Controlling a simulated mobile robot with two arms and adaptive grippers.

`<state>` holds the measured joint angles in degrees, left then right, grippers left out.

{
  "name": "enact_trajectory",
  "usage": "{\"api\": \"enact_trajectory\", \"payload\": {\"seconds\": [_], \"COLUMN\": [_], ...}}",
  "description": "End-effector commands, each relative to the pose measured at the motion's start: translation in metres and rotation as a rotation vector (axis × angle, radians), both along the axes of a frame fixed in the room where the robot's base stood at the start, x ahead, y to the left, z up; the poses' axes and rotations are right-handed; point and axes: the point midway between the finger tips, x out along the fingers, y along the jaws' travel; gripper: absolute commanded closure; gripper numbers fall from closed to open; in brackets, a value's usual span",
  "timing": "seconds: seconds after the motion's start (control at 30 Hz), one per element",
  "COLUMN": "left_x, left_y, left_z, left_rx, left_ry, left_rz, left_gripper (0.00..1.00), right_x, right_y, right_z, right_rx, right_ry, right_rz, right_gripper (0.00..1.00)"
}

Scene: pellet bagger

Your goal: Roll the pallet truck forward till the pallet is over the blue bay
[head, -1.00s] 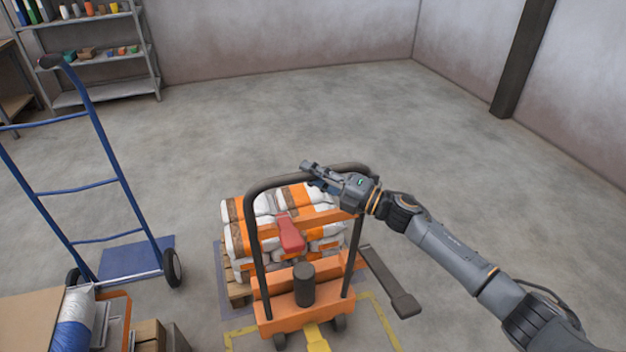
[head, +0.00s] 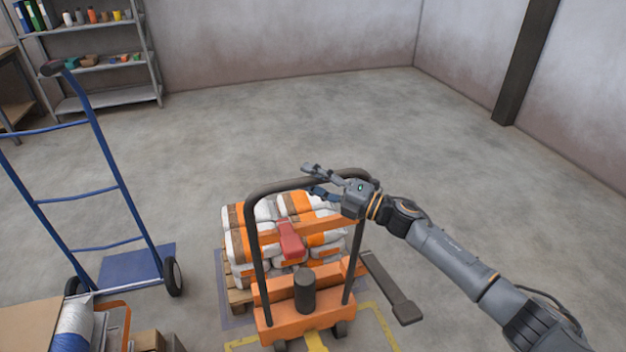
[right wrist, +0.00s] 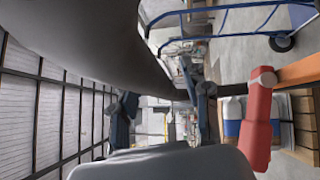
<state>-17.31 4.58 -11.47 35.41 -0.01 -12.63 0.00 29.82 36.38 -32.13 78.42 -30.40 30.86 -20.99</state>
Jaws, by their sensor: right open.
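The orange pallet truck (head: 290,318) stands in front of me, with a black hoop handle (head: 256,235) and a red lever (head: 291,240). The lever also shows in the right wrist view (right wrist: 258,120). A wooden pallet (head: 238,298) with stacked white and orange sacks (head: 238,245) sits on the truck's far side. A blue-grey floor patch, seemingly the blue bay (head: 223,300), shows beside and under the pallet; how fully the pallet covers it is hidden. My right gripper (head: 312,180) is open at the handle's top bar, its fingers spread near the bar; contact is unclear. My left gripper is out of view.
A blue hand truck (head: 121,188) stands at the left, with a carton (head: 28,325) and other goods in front of it. A shelf (head: 108,100) is at the back left. Yellow floor lines (head: 383,325) run near the truck. The floor beyond the sacks is clear.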

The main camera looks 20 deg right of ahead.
Motion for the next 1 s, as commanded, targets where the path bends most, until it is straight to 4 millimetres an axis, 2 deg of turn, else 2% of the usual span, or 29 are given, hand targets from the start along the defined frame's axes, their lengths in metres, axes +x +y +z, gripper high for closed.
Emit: {"api": "enact_trajectory", "payload": {"seconds": [0.23, 0.7, 1.0], "left_x": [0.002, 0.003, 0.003], "left_y": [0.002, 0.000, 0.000], "left_z": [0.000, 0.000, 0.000], "left_rx": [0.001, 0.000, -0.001], "left_ry": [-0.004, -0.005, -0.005], "left_rz": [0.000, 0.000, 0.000], "left_gripper": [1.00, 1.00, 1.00], "right_x": [-0.009, -0.070, -0.080], "right_y": [-0.010, -0.076, -0.088], "right_z": [-0.003, -0.016, -0.016], "right_rx": [-0.001, -0.001, 0.000], "right_ry": [0.002, 0.003, 0.000], "right_rz": [-0.001, 0.000, 0.000], "right_gripper": [0.53, 0.53, 0.53]}}
